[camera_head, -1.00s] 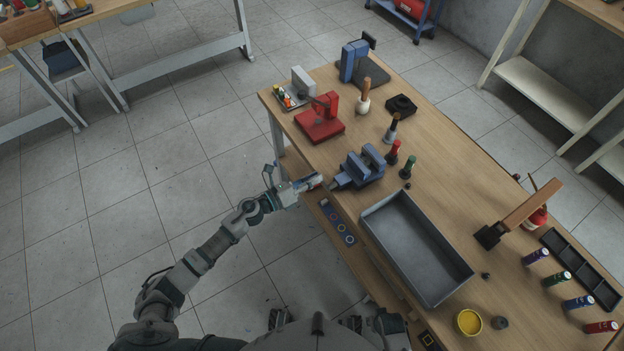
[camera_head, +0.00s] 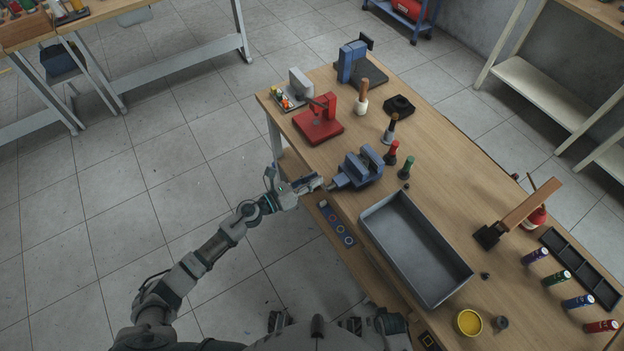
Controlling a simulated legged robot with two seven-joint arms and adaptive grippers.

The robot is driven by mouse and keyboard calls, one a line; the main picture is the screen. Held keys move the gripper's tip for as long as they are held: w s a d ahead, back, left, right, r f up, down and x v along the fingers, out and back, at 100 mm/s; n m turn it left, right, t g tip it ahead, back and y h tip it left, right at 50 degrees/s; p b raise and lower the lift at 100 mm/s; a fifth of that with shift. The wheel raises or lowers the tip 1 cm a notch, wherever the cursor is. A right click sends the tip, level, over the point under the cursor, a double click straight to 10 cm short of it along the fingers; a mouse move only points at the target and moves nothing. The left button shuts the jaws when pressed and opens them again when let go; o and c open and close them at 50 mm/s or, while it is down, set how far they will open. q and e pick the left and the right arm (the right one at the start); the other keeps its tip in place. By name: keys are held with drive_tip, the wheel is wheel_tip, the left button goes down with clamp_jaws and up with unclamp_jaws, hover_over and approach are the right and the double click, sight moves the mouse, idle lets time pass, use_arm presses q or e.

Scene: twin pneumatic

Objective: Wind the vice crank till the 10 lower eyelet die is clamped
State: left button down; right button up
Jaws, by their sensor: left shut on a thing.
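The blue vice (camera_head: 358,170) stands on the workbench near its left edge, with its screw end facing my left gripper. My left gripper (camera_head: 312,183) is at that end, shut on the vice crank, which it largely hides. Whether a die sits between the vice jaws is too small to tell. Red-topped (camera_head: 392,152) and green-topped (camera_head: 408,167) tools stand upright just right of the vice. My right gripper is not in view.
A grey open tray (camera_head: 415,247) lies close in front of the vice. A red press (camera_head: 319,122) stands behind it. A blue strip with ring marks (camera_head: 337,224) lies along the bench edge below my gripper.

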use_arm(q)
drive_tip(key=shift+s+f, duration=0.25)
drive_tip(key=shift+f, duration=0.25)
drive_tip(key=c, duration=1.1)
unclamp_jaws()
drive_tip(key=shift+w+r, duration=0.1)
drive_tip(key=shift+r, duration=0.1)
drive_tip(key=v, duration=1.2)
drive_tip(key=shift+w, duration=0.1)
